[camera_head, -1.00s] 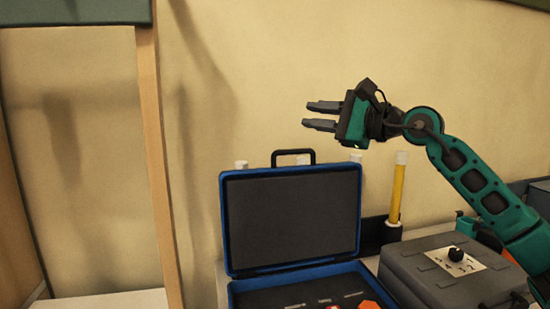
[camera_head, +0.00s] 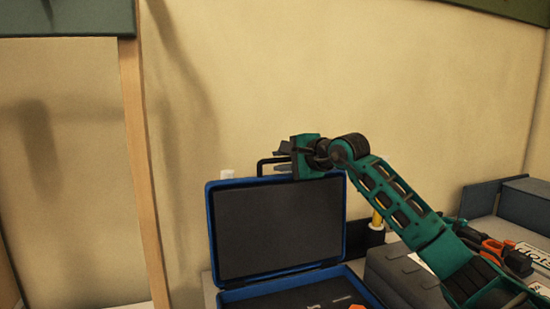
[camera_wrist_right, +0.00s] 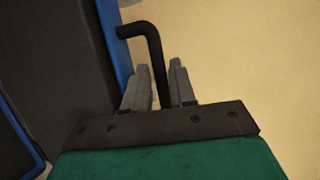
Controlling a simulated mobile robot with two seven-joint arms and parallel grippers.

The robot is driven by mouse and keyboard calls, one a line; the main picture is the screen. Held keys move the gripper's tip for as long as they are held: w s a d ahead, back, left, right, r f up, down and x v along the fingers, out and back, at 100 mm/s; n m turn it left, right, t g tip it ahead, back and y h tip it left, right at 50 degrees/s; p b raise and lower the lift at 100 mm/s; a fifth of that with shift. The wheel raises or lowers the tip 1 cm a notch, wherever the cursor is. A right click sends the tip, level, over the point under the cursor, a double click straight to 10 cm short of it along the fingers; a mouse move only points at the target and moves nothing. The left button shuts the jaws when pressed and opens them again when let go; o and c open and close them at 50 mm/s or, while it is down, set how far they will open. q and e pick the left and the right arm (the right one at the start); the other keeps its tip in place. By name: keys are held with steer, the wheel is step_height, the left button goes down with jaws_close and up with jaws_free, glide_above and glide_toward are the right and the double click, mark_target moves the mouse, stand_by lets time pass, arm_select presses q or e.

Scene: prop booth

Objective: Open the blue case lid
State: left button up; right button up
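The blue case (camera_head: 227,299) stands open on the worktop, its tray at the bottom edge of the head view. Its lid (camera_head: 278,231) stands upright, showing a dark inner panel in a blue frame. The black handle (camera_head: 264,164) is on the lid's top edge. My right gripper (camera_head: 284,159) is at the handle, its fingers apart and pointing left. In the right wrist view the handle (camera_wrist_right: 153,45) runs between the two fingers (camera_wrist_right: 161,82); I cannot tell whether they touch it. The lid's blue edge (camera_wrist_right: 122,60) is beside them. My left gripper is out of view.
A grey box (camera_head: 395,275) stands right of the case, partly behind my right arm. Orange-handled tools (camera_head: 495,245) and a dark blue-grey box (camera_head: 525,203) are farther right. A wooden post (camera_head: 143,160) is left of the case. The wall above the lid is clear.

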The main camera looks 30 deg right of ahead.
steer(key=shift+x, duration=1.6)
steer(key=shift+c, duration=0.5)
jaws_close()
